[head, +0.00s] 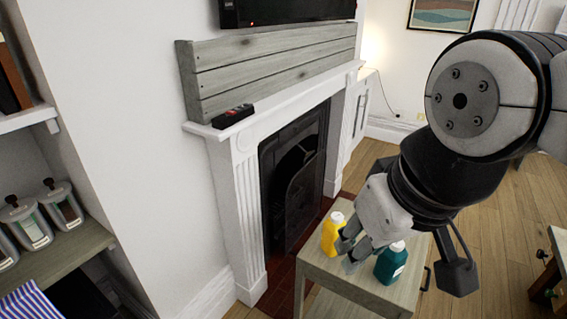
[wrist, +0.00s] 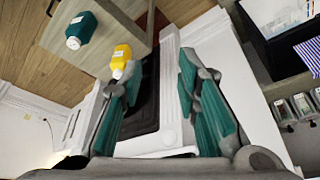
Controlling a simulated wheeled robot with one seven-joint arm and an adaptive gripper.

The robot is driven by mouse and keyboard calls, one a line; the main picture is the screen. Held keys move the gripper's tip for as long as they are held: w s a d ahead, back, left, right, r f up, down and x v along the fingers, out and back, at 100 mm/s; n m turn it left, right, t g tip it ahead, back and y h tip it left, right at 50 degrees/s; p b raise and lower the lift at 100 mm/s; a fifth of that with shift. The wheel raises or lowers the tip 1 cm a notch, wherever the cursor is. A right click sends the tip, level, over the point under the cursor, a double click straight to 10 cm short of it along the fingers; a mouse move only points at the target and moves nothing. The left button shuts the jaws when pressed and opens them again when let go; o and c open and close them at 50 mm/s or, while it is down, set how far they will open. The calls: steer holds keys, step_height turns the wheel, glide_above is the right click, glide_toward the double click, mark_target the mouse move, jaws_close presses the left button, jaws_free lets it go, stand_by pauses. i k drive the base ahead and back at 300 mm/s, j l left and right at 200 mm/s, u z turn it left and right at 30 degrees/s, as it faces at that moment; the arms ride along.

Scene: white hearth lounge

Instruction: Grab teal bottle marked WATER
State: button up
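A teal bottle (head: 391,263) with a white cap and a pale label stands on a small wooden table (head: 322,268). The label is too small to read. A yellow bottle (head: 333,232) with a white cap stands to its left on the same table. My gripper (head: 349,256) appears above the table, between the two bottles in the head view. In the wrist view my gripper (wrist: 158,95) has its fingers spread wide with nothing between them. There the teal bottle (wrist: 81,30) and the yellow bottle (wrist: 121,60) both lie to the upper left, outside the fingers.
A white fireplace (head: 240,200) with a dark insert stands behind the table, with a dark red object (head: 233,116) on its mantel. Shelves with several lidded jars (head: 62,203) are at the left. Wooden floor (head: 500,210) is open at the right.

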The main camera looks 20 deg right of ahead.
mark_target(389, 265)
steer(key=k+l+z, duration=0.2)
steer(key=z, duration=0.3)
steer(key=k+l+z, duration=0.15)
steer(key=l+z, duration=0.15)
steer(key=z, duration=0.2)
